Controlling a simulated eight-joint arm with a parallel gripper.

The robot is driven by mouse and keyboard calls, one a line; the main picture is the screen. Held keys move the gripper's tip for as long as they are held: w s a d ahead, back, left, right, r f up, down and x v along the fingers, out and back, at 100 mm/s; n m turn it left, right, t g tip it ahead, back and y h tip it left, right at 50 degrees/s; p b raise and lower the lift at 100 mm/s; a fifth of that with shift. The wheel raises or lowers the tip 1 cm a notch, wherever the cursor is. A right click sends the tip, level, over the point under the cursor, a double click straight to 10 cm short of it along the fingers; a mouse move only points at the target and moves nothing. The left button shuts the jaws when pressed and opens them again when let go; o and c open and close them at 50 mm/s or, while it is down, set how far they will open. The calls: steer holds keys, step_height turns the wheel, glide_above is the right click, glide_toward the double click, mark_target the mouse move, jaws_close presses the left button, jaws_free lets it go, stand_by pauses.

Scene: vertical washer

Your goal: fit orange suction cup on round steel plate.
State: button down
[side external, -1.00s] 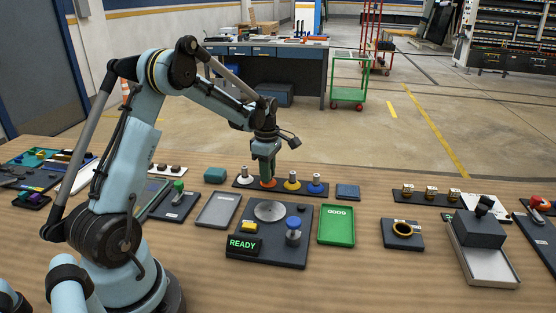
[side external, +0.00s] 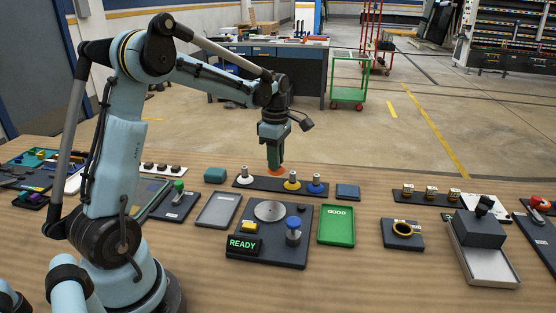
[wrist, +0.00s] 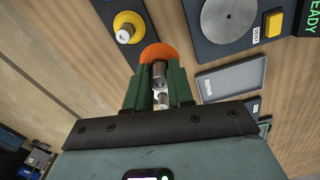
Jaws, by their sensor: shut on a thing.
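My gripper (side external: 275,157) is shut on the stem of the orange suction cup (side external: 276,172). In the side view it holds the cup just above the dark rack (side external: 262,184). In the wrist view the cup (wrist: 157,52) faces away beyond the green fingers (wrist: 157,88), with its metal stem between them. The round steel plate (side external: 269,211) lies flat on the dark station board (side external: 262,250), in front of the rack. It also shows at the top of the wrist view (wrist: 229,16). My gripper is apart from the plate.
White (side external: 244,177), yellow (side external: 292,182) and blue (side external: 314,185) cups stand on the rack. A blue-capped post (side external: 293,229) and a yellow button (side external: 249,227) flank the plate, with a READY display (side external: 243,245) in front. A grey tray (side external: 218,210) and green tray (side external: 337,225) lie either side.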

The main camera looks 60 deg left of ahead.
steer(key=d+r, duration=0.4)
steer(key=d, duration=0.3)
glide_toward(270, 210)
steer(key=shift+f, duration=2.6)
steer(key=shift+f, duration=0.2)
steer(key=c, duration=0.5)
jaws_free()
step_height(270, 210, up, 7)
stand_by(0.7)
